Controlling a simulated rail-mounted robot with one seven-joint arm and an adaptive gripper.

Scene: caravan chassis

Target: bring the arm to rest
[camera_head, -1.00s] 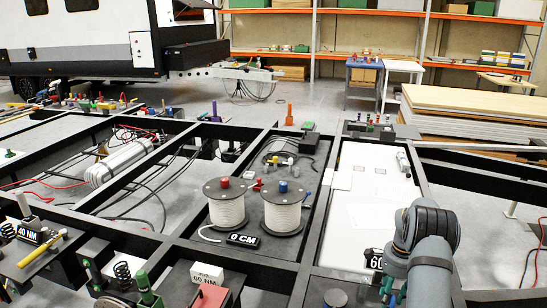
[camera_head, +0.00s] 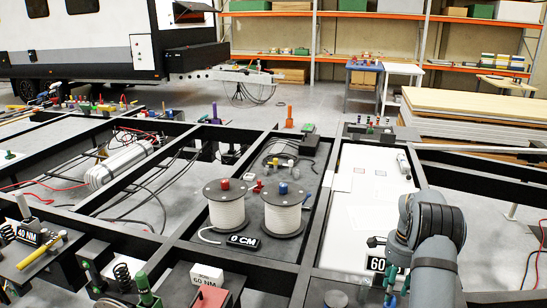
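My arm (camera_head: 432,235) rises from the lower right over the white panel (camera_head: 365,215) of the chassis. The wrist end bends left, above the lower part of that panel. A small dark part at the wrist's left side looks like my gripper (camera_head: 377,242), near the "60" sign (camera_head: 377,264). It is too small and partly hidden by the arm, so I cannot tell whether its fingers are open or shut. I see nothing clearly held in it.
Black chassis beams (camera_head: 318,215) frame the bays. Stacked boards (camera_head: 480,125) lie at the right. Green and blue handles (camera_head: 391,285) stand beside the arm.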

